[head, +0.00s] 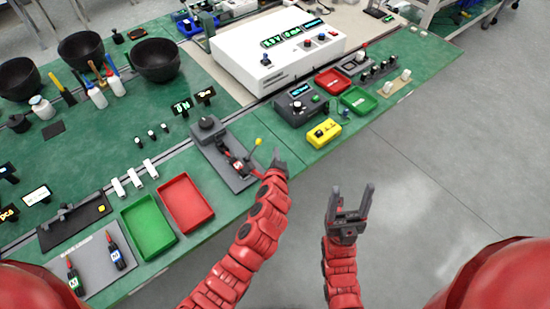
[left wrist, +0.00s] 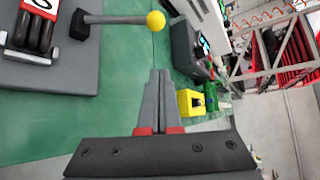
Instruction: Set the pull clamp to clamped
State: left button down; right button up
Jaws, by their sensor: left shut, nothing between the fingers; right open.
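The pull clamp (head: 238,165) is mounted on a grey plate at the front edge of the green bench in the head view. It has a lever with a yellow ball knob (head: 258,141). In the left wrist view the knob (left wrist: 155,21) and its grey rod show at the top, left of centre, with red-black clamp parts (left wrist: 32,28) at top left. My left gripper (head: 278,155) is shut and empty, just right of the knob and apart from it; its fingers (left wrist: 160,75) point up in the wrist view. My right gripper (head: 352,190) is open and empty over the floor.
A red tray (head: 187,203) and green tray (head: 149,226) lie left of the clamp. A yellow box (head: 324,133) stands to its right, near a dark control box (head: 300,104). A large white unit (head: 277,50) is behind. The floor in front is clear.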

aim_at(253, 150)
pick_arm(q)
jog(key=x, duration=0.2)
jog(key=shift+w, duration=0.35)
jog(key=a+r+p, duration=0.1)
jog(key=a+p, duration=0.1)
jog(key=p, duration=0.1)
jog(key=shift+w+a+r, duration=0.1)
jog(key=shift+a+r, duration=0.25)
jog(key=shift+a, duration=0.35)
